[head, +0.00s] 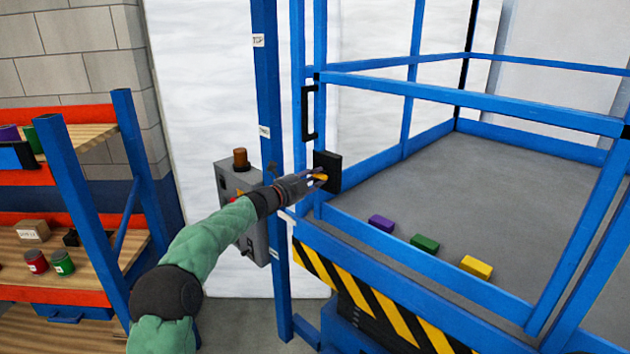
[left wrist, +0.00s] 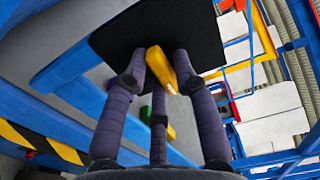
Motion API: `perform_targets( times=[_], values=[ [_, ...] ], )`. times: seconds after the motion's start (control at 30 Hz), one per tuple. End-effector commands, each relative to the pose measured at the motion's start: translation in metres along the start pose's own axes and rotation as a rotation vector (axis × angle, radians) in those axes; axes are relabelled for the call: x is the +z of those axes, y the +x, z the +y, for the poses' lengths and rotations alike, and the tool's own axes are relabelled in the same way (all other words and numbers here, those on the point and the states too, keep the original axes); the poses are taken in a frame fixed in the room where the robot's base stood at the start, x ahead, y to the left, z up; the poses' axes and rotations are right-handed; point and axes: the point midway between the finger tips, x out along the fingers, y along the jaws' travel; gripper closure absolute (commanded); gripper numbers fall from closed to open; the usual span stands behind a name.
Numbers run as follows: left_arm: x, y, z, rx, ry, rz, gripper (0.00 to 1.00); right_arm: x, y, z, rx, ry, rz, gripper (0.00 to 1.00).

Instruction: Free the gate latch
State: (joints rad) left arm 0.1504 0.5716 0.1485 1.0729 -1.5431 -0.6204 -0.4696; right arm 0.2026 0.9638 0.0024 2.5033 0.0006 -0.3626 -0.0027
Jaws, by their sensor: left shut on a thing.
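The gate latch is a black plate (head: 333,163) on the blue gate post, with a small yellow lever (head: 321,177) on its face. In the left wrist view the black plate (left wrist: 205,38) fills the top, and the yellow lever (left wrist: 157,65) juts from it between my fingers. My left gripper (head: 316,179) is at the plate, shut on the yellow lever. It also shows in the left wrist view (left wrist: 158,72), with purple-grey fingers on either side of the lever. The lever's far end is partly hidden. My right gripper is not in view.
A blue-railed lift platform (head: 420,175) carries purple (head: 381,223), green (head: 424,243) and yellow (head: 477,266) blocks. A black gate handle (head: 308,113) is above the latch. A grey control box (head: 238,180) is left of the post. A shelf rack (head: 75,190) stands at far left.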

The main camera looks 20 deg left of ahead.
Motion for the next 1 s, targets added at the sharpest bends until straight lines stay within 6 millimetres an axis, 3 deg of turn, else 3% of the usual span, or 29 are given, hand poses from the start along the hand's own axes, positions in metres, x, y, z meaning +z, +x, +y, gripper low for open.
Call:
perform_targets(
  times=[0.03, 0.4, 0.43, 0.5, 1.0],
  values=[
    [-0.0027, 0.0019, 0.0083, 0.011, 0.003, 0.006, 1.0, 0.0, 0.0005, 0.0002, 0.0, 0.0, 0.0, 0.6],
    [-0.0027, 0.0019, 0.0091, 0.013, 0.007, 0.006, 1.0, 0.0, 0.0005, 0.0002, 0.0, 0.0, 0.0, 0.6],
    [-0.0027, 0.0019, 0.0091, 0.013, 0.007, 0.006, 0.66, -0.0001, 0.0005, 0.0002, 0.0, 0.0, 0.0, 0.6],
    [-0.0026, 0.0018, 0.0089, 0.012, 0.006, 0.006, 0.54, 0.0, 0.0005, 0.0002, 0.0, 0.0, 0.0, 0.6],
    [-0.0001, -0.0065, 0.0023, 0.005, 0.007, 0.001, 0.54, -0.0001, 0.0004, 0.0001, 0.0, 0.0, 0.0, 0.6]
  ],
)
